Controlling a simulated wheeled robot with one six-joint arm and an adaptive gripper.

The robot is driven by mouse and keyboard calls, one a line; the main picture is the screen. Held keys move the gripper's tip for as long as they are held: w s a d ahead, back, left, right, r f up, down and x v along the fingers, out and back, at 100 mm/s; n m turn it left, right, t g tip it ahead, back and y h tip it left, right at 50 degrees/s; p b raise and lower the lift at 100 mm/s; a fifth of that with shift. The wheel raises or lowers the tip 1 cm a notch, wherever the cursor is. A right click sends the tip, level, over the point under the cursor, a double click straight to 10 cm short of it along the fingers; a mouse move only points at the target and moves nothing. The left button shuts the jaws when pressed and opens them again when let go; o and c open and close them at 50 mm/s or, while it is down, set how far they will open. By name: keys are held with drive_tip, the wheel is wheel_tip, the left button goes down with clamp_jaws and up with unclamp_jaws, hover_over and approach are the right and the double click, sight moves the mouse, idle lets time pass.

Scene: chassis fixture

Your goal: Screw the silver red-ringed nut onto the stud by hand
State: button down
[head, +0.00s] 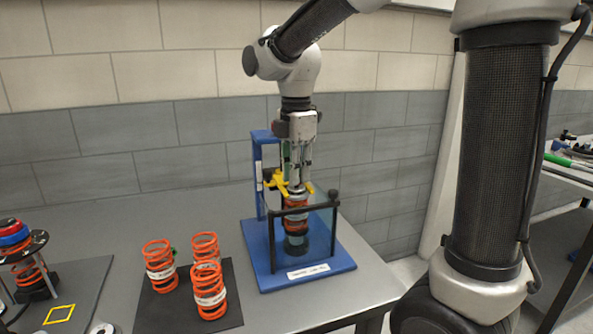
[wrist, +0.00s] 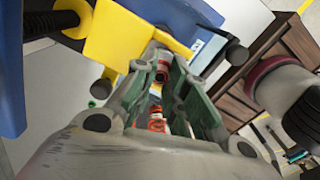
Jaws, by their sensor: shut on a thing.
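My gripper (head: 299,172) points straight down over the blue fixture (head: 262,240), at the top of the orange spring (head: 297,214) standing in it. In the wrist view its green-padded fingers (wrist: 164,80) are closed around a small silver part with a red ring, the nut (wrist: 162,70). In the head view the fingers and the yellow clamp (head: 275,182) hide the nut. The stud cannot be made out, so I cannot tell whether the nut touches its thread.
The yellow clamp and blue upright (head: 262,150) stand close beside my fingers. A dark guard frame (head: 304,212) crosses the fixture's front. Three loose orange springs (head: 208,290) stand on a black mat (head: 170,315) to the left. A strut assembly (head: 35,262) is at far left.

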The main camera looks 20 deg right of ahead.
drive_tip(key=m, duration=0.5)
drive_tip(key=shift+s+f+m, duration=0.15)
drive_tip(key=shift+f+m, duration=0.15)
drive_tip(key=shift+f, duration=0.05)
drive_tip(key=shift+m, duration=0.9)
drive_tip(key=m, duration=0.8)
drive_tip(key=shift+f+m, duration=0.15)
drive_tip(key=shift+m, duration=0.25)
drive_tip(key=m, duration=0.6)
